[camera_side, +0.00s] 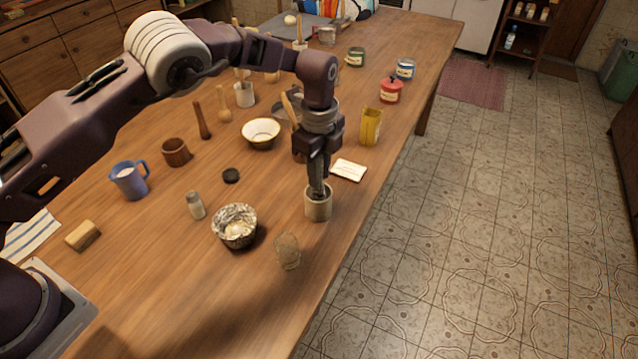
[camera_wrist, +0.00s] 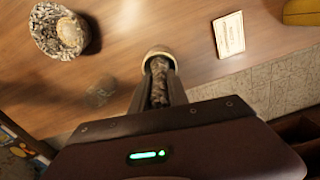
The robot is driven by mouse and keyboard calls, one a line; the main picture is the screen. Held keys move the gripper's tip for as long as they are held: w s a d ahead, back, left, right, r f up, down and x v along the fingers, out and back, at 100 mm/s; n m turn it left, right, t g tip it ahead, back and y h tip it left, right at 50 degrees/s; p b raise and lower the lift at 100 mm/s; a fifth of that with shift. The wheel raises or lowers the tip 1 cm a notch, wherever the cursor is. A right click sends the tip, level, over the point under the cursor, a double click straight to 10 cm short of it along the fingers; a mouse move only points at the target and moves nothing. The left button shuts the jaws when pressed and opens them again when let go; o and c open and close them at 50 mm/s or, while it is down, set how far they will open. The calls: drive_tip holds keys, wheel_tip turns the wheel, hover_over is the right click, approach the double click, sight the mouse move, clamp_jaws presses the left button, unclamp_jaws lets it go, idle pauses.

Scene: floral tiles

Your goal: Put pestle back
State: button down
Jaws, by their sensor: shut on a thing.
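The pestle's far end is at the cup's rim (camera_wrist: 159,54) and seems to be inside the opening; how deep I cannot tell. The side view mostly hides the pestle behind the fingers. A mottled grey bowl (camera_side: 235,238), with a similar pattern, stands left of the cup and holds something pale. The bowl also shows at the upper left of the wrist view (camera_wrist: 45,38).
A clear glass (camera_side: 288,252) stands in front of the cup. A white card (camera_side: 348,170) and a yellow tin (camera_side: 370,126) are behind it. A small shaker (camera_side: 195,205), a black lid (camera_side: 231,176) and a white bowl (camera_side: 261,133) are to the left. The table's right edge is close.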

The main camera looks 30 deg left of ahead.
drive_tip(key=shift+f, duration=1.3)
drive_tip(key=shift+f, duration=0.1)
drive_tip(key=c, duration=1.3)
unclamp_jaws()
wheel_tip(320, 180, up, 12)
drive_tip(key=shift+r, duration=0.1)
